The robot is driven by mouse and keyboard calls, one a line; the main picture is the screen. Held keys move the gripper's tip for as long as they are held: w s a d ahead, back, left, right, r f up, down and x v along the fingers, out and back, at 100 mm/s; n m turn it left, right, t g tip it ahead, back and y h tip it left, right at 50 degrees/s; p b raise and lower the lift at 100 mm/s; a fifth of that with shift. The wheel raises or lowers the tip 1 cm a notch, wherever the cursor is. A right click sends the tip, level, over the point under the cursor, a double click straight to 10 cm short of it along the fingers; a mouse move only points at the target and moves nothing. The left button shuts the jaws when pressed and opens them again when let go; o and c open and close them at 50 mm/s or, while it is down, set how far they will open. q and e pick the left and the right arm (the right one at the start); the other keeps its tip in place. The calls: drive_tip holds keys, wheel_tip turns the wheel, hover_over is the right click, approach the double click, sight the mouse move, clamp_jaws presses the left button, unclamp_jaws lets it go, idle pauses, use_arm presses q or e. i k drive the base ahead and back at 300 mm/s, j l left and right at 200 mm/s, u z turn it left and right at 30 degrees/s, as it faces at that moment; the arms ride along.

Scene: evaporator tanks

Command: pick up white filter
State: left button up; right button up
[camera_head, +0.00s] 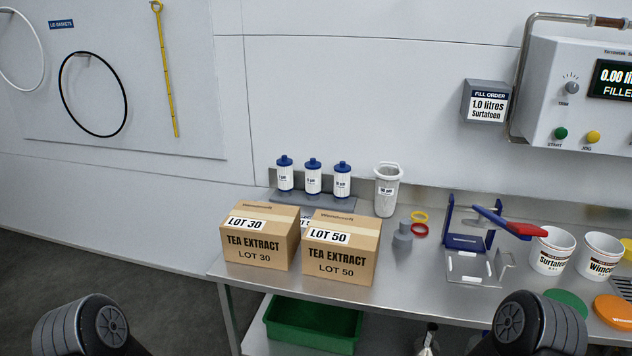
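Three white filter cartridges with blue caps stand upright in a row on a grey rack (345,204) at the back of the steel bench: a left one (285,178), a middle one (313,181) and a right one (342,184). Their small labels are hard to read. To their right stands a pale grey-white, mesh-like cylindrical filter (386,195) with a white rim and a label. Nothing holds any of them. Dark rounded parts of my arms show at the bottom left and bottom right. Neither gripper shows.
Two cartons, LOT 30 (260,240) and LOT 50 (341,250), stand in front of the rack. A blue stand with a red lever (520,229), rings (419,229) and white tubs (552,253) are to the right. A green bin (312,325) is below.

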sight(286, 172)
drive_tip(key=z, duration=2.7)
drive_tip(key=u, duration=2.85)
drive_tip(key=i+j+u, duration=0.5)
drive_tip(key=u, duration=0.3)
drive_tip(key=i+u, duration=0.35)
drive_tip(key=i+j, duration=0.05)
